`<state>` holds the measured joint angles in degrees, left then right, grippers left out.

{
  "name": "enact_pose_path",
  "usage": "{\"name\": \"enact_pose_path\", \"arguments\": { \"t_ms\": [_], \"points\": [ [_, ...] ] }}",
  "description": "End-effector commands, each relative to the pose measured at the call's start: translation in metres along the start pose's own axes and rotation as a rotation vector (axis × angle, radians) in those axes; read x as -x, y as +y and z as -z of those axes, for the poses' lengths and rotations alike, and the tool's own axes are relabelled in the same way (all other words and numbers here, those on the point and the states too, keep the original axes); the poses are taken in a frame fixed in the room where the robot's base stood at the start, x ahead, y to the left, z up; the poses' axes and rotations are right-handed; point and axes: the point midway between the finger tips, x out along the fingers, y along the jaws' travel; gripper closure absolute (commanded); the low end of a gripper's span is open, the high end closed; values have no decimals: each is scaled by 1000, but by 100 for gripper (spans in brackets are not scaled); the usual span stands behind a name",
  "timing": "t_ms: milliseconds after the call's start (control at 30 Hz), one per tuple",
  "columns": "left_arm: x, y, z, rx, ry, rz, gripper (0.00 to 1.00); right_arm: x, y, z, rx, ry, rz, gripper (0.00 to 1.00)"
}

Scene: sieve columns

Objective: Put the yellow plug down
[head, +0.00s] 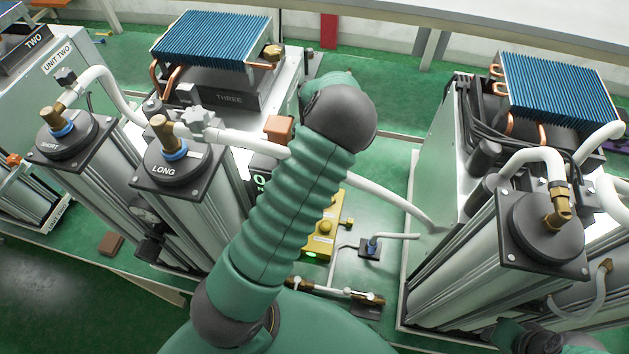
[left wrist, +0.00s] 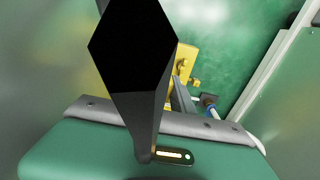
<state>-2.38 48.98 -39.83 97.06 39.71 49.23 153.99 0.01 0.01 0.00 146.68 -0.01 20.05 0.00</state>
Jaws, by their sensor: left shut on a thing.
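In the left wrist view, a large dark, roughly hexagonal form (left wrist: 133,45), which looks like part of my left gripper, fills the top middle. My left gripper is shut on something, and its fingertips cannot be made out. The yellow plug cannot be picked out in either view; what the jaws hold is hidden. In the head view, my green ribbed arm crosses the middle and hides the left gripper. My right gripper's jaws do not show.
A yellow block (head: 322,232) with brass fittings and a green light stands on the floor, right of my arm; it also shows in the left wrist view (left wrist: 186,68). The LONG column (head: 172,168), SHORT column (head: 70,135) and a right column (head: 543,232) stand around it. White hoses cross between.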

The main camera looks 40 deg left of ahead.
Motion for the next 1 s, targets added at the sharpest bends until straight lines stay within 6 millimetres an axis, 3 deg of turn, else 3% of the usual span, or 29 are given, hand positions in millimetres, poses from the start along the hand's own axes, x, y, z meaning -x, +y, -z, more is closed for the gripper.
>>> {"name": "enact_pose_path", "arguments": {
  "t_ms": [200,600,933,967,1000],
  "points": [
    [-49,0,0,1,3,-1,100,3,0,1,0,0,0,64],
    [-107,0,0,0,2,0,100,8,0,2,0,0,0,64],
    [-113,0,-1,0,-1,1,100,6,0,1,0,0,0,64],
    [-112,0,-1,0,-1,1,68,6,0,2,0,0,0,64],
    [-112,0,-1,0,-1,1,63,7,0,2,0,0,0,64]
  ]
}}
